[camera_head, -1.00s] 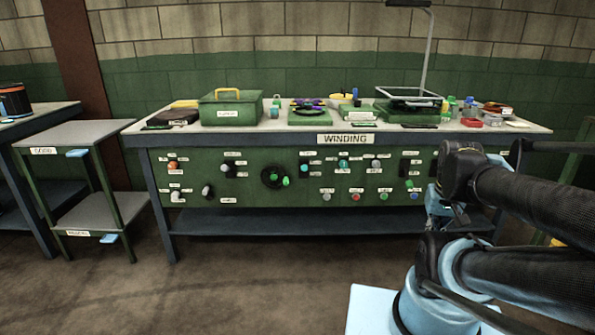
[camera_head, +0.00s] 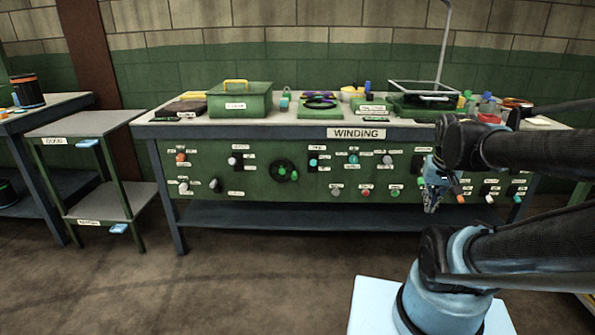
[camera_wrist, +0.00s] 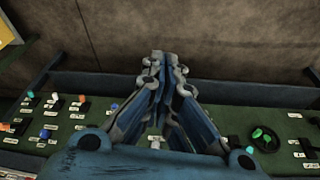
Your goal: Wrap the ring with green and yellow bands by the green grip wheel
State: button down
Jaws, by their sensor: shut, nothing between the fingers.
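The green grip wheel (camera_head: 284,171) is a black disc with green grips on the front panel of the winding bench. It also shows at the lower right of the wrist view (camera_wrist: 265,137). A dark ring (camera_head: 320,103) lies flat on a green base on the bench top, with purple parts behind it. I cannot make out green and yellow bands on it. My gripper (camera_head: 431,205) is shut and empty, in front of the panel well right of the wheel. Its fingertips also show close together in the wrist view (camera_wrist: 166,62).
The panel carries several labelled knobs and buttons. A green box (camera_head: 239,103) with a yellow handle and a framed green unit (camera_head: 428,103) stand on the bench (camera_head: 230,131). A two-tier side stand (camera_head: 84,124) is at left. The floor before the bench is clear.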

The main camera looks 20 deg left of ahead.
jog(key=w+a+r+t+y, duration=0.1)
jog(key=w+a+r+t, duration=0.25)
jog(key=w+a, duration=1.5)
jog(key=w+a+f+y, duration=0.15)
jog(key=w+a, duration=0.25)
jog(key=a, duration=0.4)
jog(key=w+a+f+n+t+y, duration=0.1)
jog(key=w+a+f, duration=0.2)
jog(key=a, duration=0.6)
jog(key=w+a+f+y, duration=0.15)
jog(key=w+a, duration=0.25)
jog(key=a, duration=0.4)
jog(key=s+f+x, duration=0.2)
jog(key=x, duration=1.1)
jog(key=shift+s+a, duration=0.15)
jog(key=shift+f+t, duration=0.25)
jog(key=shift+f, duration=0.2)
